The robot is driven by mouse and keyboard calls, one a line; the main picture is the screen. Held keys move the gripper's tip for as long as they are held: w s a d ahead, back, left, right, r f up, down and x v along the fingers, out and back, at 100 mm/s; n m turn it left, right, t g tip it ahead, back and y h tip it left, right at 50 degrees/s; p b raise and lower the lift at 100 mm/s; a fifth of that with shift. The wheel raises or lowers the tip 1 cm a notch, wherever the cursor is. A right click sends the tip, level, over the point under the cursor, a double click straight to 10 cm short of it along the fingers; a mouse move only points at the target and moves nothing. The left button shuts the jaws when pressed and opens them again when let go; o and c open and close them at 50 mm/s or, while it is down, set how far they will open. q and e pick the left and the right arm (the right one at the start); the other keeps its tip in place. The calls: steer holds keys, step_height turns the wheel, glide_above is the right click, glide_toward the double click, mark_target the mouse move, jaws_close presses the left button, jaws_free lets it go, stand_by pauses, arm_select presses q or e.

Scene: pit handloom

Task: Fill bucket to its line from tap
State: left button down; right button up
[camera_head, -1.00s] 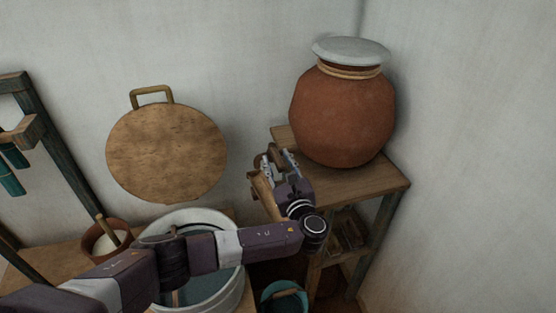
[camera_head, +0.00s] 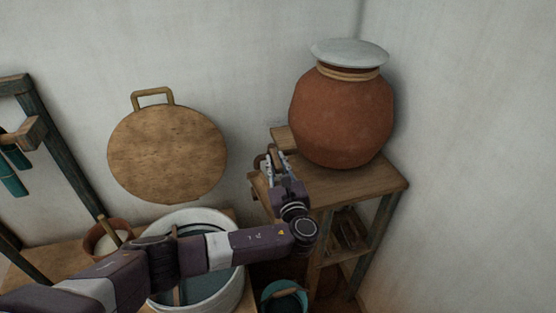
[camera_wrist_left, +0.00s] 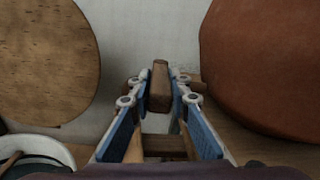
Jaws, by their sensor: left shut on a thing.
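A teal bucket (camera_head: 283,303) with a wooden grip on its handle stands low beside the wooden stand, cut off by the bottom edge. Its fill line and water level cannot be made out. My left gripper (camera_head: 276,161) is at the stand's left edge, above and slightly left of the bucket. In the left wrist view its blue-padded fingers are closed around a brown wooden piece (camera_wrist_left: 160,88), which looks like the tap's handle. The fingers hide most of the tap, and I see no water stream. My right gripper is out of view.
A large clay pot (camera_head: 342,115) with a pale lid stands on the wooden stand (camera_head: 372,185). A white tub (camera_head: 236,284) of water and a small clay pot (camera_head: 121,232) with a stick are at left. A round wooden board (camera_head: 167,152) is against the wall.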

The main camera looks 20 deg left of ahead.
arm_select(q)
steer(key=shift+s+a+r+m+t+h+p, duration=0.2)
steer(key=shift+a+r+m+t+h+p, duration=0.15)
steer(key=shift+m+h, duration=0.2)
steer(key=shift+s+a+f+m+t+h+p, duration=0.15)
steer(key=shift+a+m+t+h+p, duration=0.1)
steer(key=shift+m+h, duration=0.25)
steer(key=shift+w+a+f+m+t+h+p, duration=0.15)
steer(key=shift+m+t+h, duration=0.1)
steer(key=shift+h, duration=0.4)
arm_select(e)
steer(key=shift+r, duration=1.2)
arm_select(q)
steer(key=shift+s, duration=0.1)
steer(key=c, duration=1.8)
jaws_free()
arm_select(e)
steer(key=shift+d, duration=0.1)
arm_select(q)
steer(key=v, duration=1.2)
